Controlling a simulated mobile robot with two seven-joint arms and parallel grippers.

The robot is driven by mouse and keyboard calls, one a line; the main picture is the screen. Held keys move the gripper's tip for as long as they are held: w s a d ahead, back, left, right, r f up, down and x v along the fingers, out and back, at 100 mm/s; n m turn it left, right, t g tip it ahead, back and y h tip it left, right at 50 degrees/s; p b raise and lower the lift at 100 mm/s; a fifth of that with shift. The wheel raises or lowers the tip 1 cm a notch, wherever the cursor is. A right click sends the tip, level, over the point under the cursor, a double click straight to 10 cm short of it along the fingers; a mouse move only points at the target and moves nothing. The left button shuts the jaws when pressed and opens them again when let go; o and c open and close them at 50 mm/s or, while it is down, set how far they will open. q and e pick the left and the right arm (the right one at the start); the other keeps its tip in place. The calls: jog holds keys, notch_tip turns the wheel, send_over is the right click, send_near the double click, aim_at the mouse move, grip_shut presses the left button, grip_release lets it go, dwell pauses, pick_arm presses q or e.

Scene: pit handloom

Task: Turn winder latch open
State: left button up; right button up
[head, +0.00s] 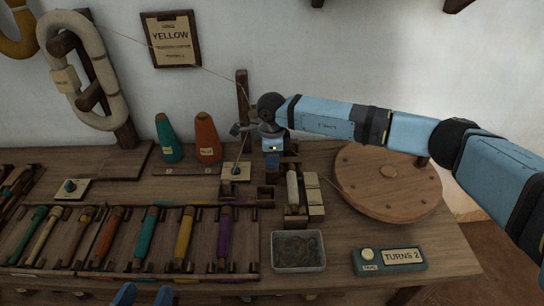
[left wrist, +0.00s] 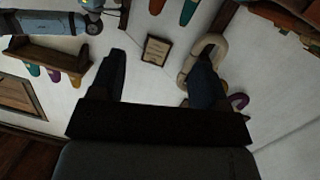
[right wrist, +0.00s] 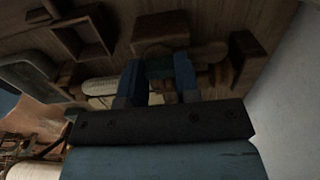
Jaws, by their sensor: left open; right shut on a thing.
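My right gripper (head: 272,172) points down at the back of the winder (head: 293,192), left of its pale spool (head: 293,186). In the right wrist view my right gripper (right wrist: 158,78) is shut on a small part with wood and teal tones, seemingly the winder latch (right wrist: 160,68). The fingers hide much of it, and its turn angle cannot be told. In the head view the latch is hidden by the gripper. My left gripper (head: 144,295) is open and empty at the bottom edge; its spread fingers show in the left wrist view (left wrist: 155,80).
A round wooden disc (head: 388,182) lies right of the winder. A grey tray (head: 298,251) and a TURNS 2 counter (head: 390,260) stand in front. A rack of coloured bobbins (head: 130,240) fills the left. Teal and orange cones (head: 207,138) stand behind.

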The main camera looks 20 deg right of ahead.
jog(key=shift+r, duration=0.1)
jog(key=o, duration=0.9)
notch_tip(320, 180, up, 4)
jog(key=shift+r+p, duration=0.2)
jog(key=shift+p, duration=0.4)
pick_arm(q)
jog(key=f+g, duration=0.1)
jog(key=s+a+f+y+p, duration=0.1)
jog(key=f, duration=0.1)
jog(key=s+a+f+g, duration=0.1)
jog(key=f, duration=0.1)
jog(key=shift+a+g+y, duration=0.2)
jog(key=shift+g+y, duration=0.1)
jog(key=shift+y, duration=0.1)
pick_arm(e)
notch_tip(320, 180, up, 9)
jog(key=shift+r, duration=0.2)
pick_arm(q)
jog(key=shift+r, duration=0.15)
